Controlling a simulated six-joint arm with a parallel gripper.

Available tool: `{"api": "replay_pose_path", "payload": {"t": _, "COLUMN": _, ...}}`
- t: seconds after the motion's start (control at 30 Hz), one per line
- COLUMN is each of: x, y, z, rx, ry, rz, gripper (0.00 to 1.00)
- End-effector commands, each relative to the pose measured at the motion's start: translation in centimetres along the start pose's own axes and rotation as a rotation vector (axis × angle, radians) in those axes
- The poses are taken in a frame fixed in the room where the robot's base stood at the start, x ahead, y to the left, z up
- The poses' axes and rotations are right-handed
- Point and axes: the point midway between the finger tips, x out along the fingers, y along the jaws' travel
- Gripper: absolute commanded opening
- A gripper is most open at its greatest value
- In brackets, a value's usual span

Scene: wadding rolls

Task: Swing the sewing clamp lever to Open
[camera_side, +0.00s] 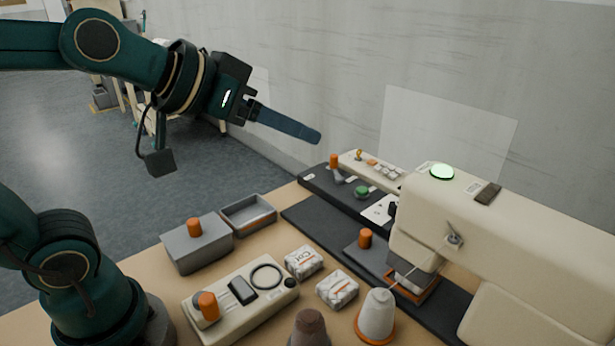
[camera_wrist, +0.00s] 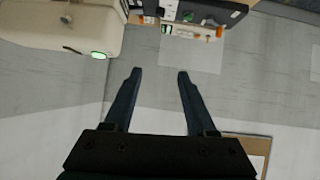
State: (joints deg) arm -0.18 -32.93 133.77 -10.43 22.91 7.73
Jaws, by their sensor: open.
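My gripper (camera_side: 316,137) is raised above the back of the bench, its blue fingers pointing right and slightly down. In the wrist view the two fingers (camera_wrist: 159,73) are spread with nothing between them. The cream sewing machine (camera_side: 520,222) stands at the right of the side view; part of it shows at the wrist view's top left (camera_wrist: 60,25). An orange knob (camera_side: 334,161) stands on the dark panel beyond the machine, and another orange knob (camera_side: 365,238) stands on a grey block beside the needle area. I cannot tell which is the clamp lever, nor read an Open mark.
A grey box with an orange knob (camera_side: 194,228), an open tray (camera_side: 262,222), a cream control box (camera_side: 238,302), two wrapped packs (camera_side: 304,262) and a white cone (camera_side: 377,308) crowd the bench. A wall (camera_side: 345,60) is behind. The air around my gripper is clear.

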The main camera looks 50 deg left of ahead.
Motion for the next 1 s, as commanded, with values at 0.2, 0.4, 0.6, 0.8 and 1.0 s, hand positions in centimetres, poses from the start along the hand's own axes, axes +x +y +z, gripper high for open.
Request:
{"api": "replay_pose_path", "payload": {"t": 0.2, "x": 4.7, "y": -1.6, "z": -7.9, "rx": -0.078, "ry": 0.205, "rz": -0.041, "gripper": 0.57}}
{"api": "replay_pose_path", "payload": {"t": 0.4, "x": 10.2, "y": -5.1, "z": -12.3, "rx": -0.154, "ry": 0.343, "rz": -0.151, "gripper": 0.57}}
{"api": "replay_pose_path", "payload": {"t": 0.6, "x": 16.3, "y": -9.5, "z": -12.6, "rx": -0.208, "ry": 0.410, "rz": -0.302, "gripper": 0.57}}
{"api": "replay_pose_path", "payload": {"t": 0.8, "x": 22.3, "y": -14.0, "z": -8.9, "rx": -0.235, "ry": 0.404, "rz": -0.463, "gripper": 0.57}}
{"api": "replay_pose_path", "payload": {"t": 1.0, "x": 27.2, "y": -16.7, "z": -2.4, "rx": -0.241, "ry": 0.314, "rz": -0.562, "gripper": 0.57}}
